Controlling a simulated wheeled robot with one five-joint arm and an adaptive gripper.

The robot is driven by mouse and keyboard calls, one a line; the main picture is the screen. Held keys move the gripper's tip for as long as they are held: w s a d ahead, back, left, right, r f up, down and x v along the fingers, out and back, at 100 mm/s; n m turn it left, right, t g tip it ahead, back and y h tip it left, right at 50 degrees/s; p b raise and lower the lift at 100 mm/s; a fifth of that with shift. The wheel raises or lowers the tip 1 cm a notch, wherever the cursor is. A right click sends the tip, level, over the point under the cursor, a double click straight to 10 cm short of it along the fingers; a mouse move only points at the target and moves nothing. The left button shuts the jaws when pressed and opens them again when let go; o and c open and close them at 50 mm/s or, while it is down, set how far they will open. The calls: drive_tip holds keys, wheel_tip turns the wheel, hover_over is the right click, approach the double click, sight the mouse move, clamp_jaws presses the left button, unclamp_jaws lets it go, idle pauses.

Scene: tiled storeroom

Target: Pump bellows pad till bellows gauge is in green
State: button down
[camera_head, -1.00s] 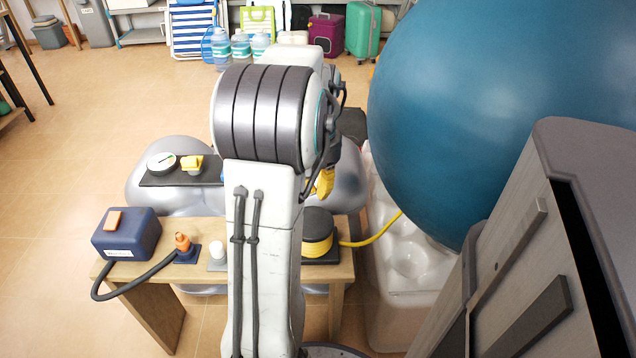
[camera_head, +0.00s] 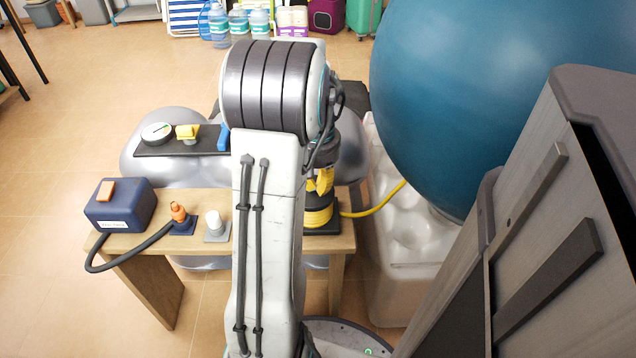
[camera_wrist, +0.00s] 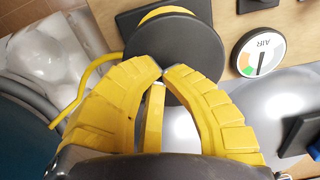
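The bellows pad (camera_wrist: 172,55) is a round black disc on yellow bellows (camera_head: 318,212), at the right end of the wooden bench. In the wrist view the yellow fingers of my gripper (camera_wrist: 162,73) curve together, tips almost meeting over the pad's near part. I cannot tell whether they touch it. In the head view my gripper (camera_head: 322,181) is right above the bellows. A round white gauge marked AIR (camera_wrist: 258,54) sits beside the pad. It has orange and green sectors; its dark needle points down in the picture, just beside the green. My arm hides this gauge in the head view.
A yellow hose (camera_head: 373,204) runs right from the bellows. The bench (camera_head: 270,238) also holds a blue box (camera_head: 121,208), an orange plug (camera_head: 179,212) and a white knob (camera_head: 215,224). Another gauge (camera_head: 157,133) stands behind. A large blue ball (camera_head: 480,100) crowds the right.

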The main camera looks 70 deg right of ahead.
sight(317, 195)
wheel_tip(317, 195, down, 5)
drive_tip(key=b, duration=0.2)
drive_tip(key=shift+b, duration=0.35)
drive_tip(key=shift+r, duration=0.25)
drive_tip(key=shift+r+p, duration=0.6)
drive_tip(key=shift+p, duration=0.2)
wheel_tip(317, 195, up, 13)
drive_tip(key=p, duration=0.6)
drive_tip(key=shift+f, duration=0.15)
